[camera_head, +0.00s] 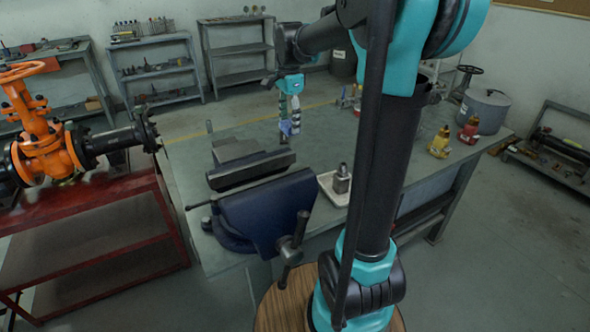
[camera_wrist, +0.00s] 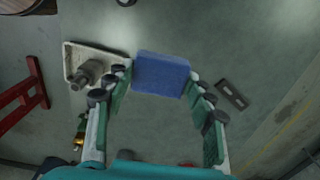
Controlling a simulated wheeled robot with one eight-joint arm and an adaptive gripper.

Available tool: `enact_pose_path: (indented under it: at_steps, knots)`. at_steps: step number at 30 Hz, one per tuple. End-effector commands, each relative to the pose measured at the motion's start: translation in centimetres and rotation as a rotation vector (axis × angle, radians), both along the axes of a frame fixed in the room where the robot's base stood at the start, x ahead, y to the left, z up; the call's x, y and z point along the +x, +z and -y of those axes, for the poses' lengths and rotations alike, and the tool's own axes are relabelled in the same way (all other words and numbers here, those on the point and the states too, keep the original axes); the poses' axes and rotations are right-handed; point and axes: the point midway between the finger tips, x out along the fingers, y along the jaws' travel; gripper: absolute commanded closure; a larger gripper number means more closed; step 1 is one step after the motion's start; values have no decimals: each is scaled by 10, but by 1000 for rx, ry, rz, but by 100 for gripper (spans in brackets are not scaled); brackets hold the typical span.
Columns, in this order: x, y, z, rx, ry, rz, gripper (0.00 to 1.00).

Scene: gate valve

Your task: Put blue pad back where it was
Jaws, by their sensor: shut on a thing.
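The blue pad (camera_wrist: 160,74) is a small blue block between my fingertips in the wrist view. My gripper (camera_wrist: 157,86) is shut on it, one finger on each side. In the head view, my gripper (camera_head: 288,122) points down over the grey workbench (camera_head: 330,128), behind the vise (camera_head: 265,205). Only a small bit of the pad (camera_head: 285,128) shows there between the fingers. It seems held above the bench, but I cannot tell the exact gap.
A white tray (camera_wrist: 92,50) with a metal fitting (camera_wrist: 88,74) is left of the pad in the wrist view. A dark slotted plate (camera_wrist: 232,94) lies at right. Brass and red fittings (camera_head: 468,130) and a pot (camera_head: 484,110) stand at the bench's right. An orange valve (camera_head: 45,145) stands left.

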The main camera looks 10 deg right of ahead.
Motion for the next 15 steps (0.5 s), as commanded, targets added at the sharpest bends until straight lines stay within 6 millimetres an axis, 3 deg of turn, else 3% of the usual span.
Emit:
enact_pose_path:
  at_steps: [9, 15]
  knots:
    - [1, -79, 0, 0, 0, 0, 77]
    - [0, -121, 0, 0, 0, 0, 77]
